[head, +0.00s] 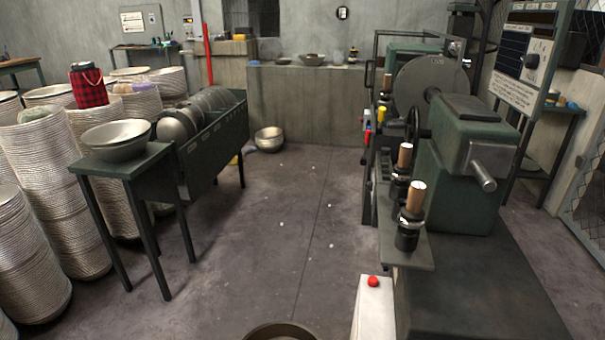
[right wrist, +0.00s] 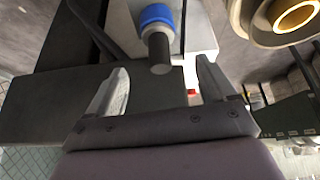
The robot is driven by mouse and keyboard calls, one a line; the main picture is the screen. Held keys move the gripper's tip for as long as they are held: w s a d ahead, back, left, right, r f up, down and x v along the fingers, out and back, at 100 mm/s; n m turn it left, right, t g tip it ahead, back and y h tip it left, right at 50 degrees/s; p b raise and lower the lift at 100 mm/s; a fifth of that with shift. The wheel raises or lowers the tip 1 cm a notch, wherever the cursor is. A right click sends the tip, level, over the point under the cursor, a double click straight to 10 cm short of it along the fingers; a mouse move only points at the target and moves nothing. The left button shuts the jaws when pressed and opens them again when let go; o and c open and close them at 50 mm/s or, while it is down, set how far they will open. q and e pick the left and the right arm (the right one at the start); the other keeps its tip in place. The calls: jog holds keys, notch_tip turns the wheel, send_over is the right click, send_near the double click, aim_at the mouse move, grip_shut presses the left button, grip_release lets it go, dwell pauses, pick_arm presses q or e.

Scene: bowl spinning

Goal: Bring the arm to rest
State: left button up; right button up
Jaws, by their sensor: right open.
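My right gripper (right wrist: 160,90) shows in the right wrist view with its two fingers spread apart and nothing between them. Beyond the fingers is a grey machine surface with a blue-collared knob (right wrist: 157,18) that ends in a dark rod. I cannot tell whether the fingertips are clear of that surface or close to it. Neither gripper shows in the head view, and my left gripper is in no view. A metal bowl (head: 117,140) sits on the small green side table (head: 122,164) at the left of the head view.
A green spinning lathe (head: 465,160) with wooden-handled posts (head: 411,200) stands at the right. A red button (head: 373,282) tops a white box in front. Tall bowl stacks (head: 30,160) and a green rack (head: 215,150) of bowls stand left. The middle floor (head: 270,220) is mostly clear.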

jog(key=s+a+r+n+t+y+p, duration=0.1)
jog(key=s+a+r+n+t+p, duration=0.1)
jog(key=s+a+r, duration=0.2)
jog(key=s+a+r+n+t+y+p, duration=0.2)
jog(key=s+a+r+t+p, duration=0.1)
jog(key=s+r, duration=0.4)
jog(key=s+a, duration=0.1)
jog(key=s, duration=0.1)
jog(key=shift+s+a, duration=0.25)
jog(key=shift+s, duration=0.1)
